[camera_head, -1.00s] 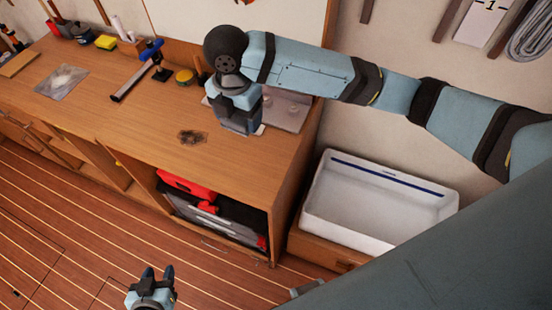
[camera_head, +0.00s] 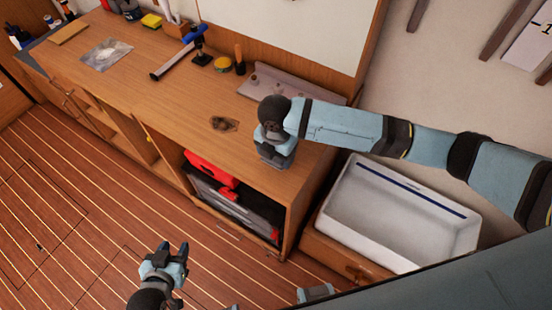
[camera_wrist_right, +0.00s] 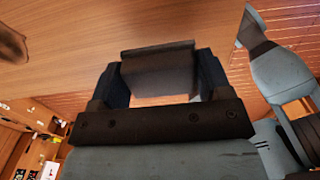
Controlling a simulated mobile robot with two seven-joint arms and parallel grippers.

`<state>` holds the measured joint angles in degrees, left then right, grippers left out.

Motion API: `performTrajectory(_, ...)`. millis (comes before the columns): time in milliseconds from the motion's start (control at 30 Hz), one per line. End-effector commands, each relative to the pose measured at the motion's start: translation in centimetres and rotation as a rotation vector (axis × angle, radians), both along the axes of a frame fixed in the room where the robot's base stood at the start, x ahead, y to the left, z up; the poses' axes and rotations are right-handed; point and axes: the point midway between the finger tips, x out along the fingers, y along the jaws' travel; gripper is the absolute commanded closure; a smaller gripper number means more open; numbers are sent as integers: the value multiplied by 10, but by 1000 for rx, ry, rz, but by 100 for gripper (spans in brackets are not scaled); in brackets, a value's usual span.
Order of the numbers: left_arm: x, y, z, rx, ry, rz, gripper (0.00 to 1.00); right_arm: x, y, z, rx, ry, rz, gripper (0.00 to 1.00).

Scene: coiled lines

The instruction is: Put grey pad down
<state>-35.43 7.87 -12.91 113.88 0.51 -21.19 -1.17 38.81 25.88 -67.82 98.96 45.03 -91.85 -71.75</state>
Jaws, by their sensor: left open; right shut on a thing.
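My right gripper (camera_head: 276,162) is at the worktop's right end, near its front edge. In the right wrist view the same gripper (camera_wrist_right: 160,82) is shut on the grey pad (camera_wrist_right: 158,62), a dark grey block between its two fingers. In the head view the pad cannot be made out behind the gripper. I cannot tell whether the pad touches the wood. My left gripper (camera_head: 172,250) is open and empty, low over the striped floor and away from the worktop.
A white bin (camera_head: 395,215) stands to the right. Bare wood surrounds the stain.

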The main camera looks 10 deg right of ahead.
Motion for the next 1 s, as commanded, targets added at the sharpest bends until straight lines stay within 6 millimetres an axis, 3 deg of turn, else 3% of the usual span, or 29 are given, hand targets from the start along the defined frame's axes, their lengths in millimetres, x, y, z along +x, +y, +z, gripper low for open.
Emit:
performTrajectory(233, 0, -1, 4, -2, -1, 0, 57, -1, 0, -35, -1, 2, -1, 48)
performTrajectory(633, 0, -1, 4, -2, -3, 0, 57, 0, 0, -41, -1, 1, 0, 48)
performTrajectory(667, 0, -2, 4, -3, -2, 0, 57, 0, 0, -41, 0, 0, 0, 22)
performTrajectory(733, 0, -2, 4, -3, -2, 0, 57, 0, 0, -40, 0, 0, 0, 6)
performTrajectory(1000, 0, -1, 4, -3, -2, 0, 57, 0, 0, -40, 0, 0, 0, 3)
